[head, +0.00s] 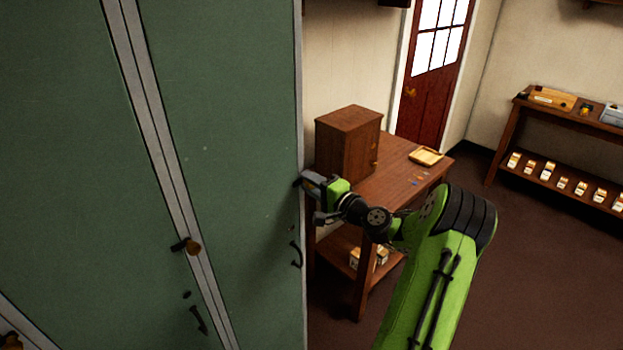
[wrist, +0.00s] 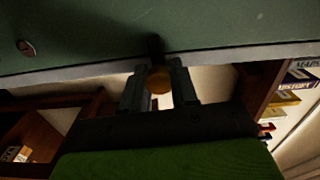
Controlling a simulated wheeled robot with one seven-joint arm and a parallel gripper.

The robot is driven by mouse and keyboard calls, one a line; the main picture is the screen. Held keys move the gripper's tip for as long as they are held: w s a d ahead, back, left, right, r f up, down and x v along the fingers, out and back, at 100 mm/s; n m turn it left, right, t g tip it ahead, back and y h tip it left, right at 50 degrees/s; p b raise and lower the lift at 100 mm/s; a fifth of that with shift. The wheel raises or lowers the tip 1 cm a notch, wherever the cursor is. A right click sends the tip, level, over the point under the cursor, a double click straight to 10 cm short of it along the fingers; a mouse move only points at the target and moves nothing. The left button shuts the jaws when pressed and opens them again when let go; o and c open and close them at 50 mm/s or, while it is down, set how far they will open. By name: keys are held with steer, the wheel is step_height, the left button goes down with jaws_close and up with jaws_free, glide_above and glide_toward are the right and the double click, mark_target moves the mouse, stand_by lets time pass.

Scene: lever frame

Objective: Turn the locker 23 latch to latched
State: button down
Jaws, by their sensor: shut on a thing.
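My gripper (head: 304,181) is at the right edge of the green locker door (head: 225,140) in the head view. In the wrist view its two fingers (wrist: 158,84) are shut on a brass latch knob (wrist: 159,78), one finger on each side. A dark latch lever (wrist: 154,45) runs from the knob onto the green door. In the head view my gripper hides most of this latch. I see no locker number in either view.
Dark pull handles (head: 297,256) and (head: 198,320) stick out from the doors below the latches. The floor (head: 530,270) at the right is clear.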

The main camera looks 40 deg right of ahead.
steer(key=shift+m, duration=0.4)
steer(key=c, duration=0.9)
jaws_free()
steer(key=s, duration=0.8)
steer(key=s+b, duration=0.1)
steer(key=s, duration=0.6)
steer(key=shift+s+d, duration=0.2)
steer(key=shift+s, duration=0.2)
